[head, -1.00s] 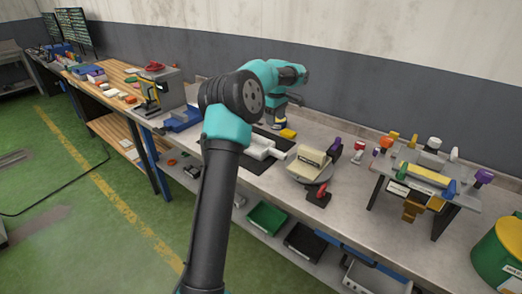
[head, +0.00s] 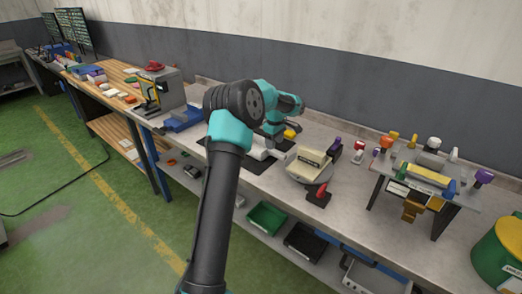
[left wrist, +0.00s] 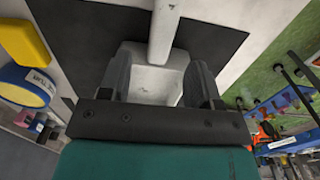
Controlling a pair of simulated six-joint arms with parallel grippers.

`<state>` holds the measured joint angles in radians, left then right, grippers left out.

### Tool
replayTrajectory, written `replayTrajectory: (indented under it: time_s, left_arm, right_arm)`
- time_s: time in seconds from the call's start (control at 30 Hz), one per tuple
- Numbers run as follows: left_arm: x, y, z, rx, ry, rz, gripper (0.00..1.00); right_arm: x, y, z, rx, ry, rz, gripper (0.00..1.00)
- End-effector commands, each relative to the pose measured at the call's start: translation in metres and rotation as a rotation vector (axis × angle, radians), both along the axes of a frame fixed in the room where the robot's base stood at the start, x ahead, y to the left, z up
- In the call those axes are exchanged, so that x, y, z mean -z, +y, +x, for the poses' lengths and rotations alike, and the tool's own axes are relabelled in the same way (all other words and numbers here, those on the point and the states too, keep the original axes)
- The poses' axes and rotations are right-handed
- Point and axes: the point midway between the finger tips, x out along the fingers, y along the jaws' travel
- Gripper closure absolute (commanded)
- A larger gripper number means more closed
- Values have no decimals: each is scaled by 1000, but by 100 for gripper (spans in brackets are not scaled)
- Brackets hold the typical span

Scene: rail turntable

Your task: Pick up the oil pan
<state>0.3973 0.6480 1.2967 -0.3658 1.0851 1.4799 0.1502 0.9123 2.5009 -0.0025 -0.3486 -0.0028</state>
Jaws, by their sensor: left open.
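The oil pan, a white shallow tray with a narrow arm, is on a black mat (head: 262,165) on the grey bench. In the head view the pan (head: 259,153) is partly hidden by my left arm. In the left wrist view the pan (left wrist: 152,82) shows between the fingers of my left gripper (left wrist: 158,85), its narrow arm pointing up the picture. The left gripper is open, with a finger at either side of the pan; whether they touch it I cannot tell. In the head view its fingers are hard to make out. My right gripper is not in view.
A yellow block (head: 290,133) lies just behind the pan. A turntable (head: 310,179) with a cream part (head: 309,164) and a red piece (head: 319,195) stand to the right. A rack (head: 425,178) is farther right. A blue vise-like object (head: 184,119) stands to the left.

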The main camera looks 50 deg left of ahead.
Motion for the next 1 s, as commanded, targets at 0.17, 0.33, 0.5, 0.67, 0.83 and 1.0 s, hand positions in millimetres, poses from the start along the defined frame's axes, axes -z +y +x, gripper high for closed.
replayTrajectory:
  time_s: [0.17, 0.33, 0.5, 0.67, 0.83, 1.0]
  left_arm:
    - [4, 0, 0, 0, 1, 0, 43]
    - [25, 0, 0, 0, 4, -2, 43]
    - [46, 0, 0, 0, 1, -1, 43]
    - [53, 0, 0, 1, 0, -1, 43]
    - [52, 0, 0, 1, 0, -1, 43]
    - [52, 0, 0, 1, -1, -1, 43]
  right_arm:
    - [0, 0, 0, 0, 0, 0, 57]
    - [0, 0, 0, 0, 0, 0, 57]
    - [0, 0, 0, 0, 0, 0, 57]
    - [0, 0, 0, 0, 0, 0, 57]
    - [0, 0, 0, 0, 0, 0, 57]
    - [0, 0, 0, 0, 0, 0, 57]
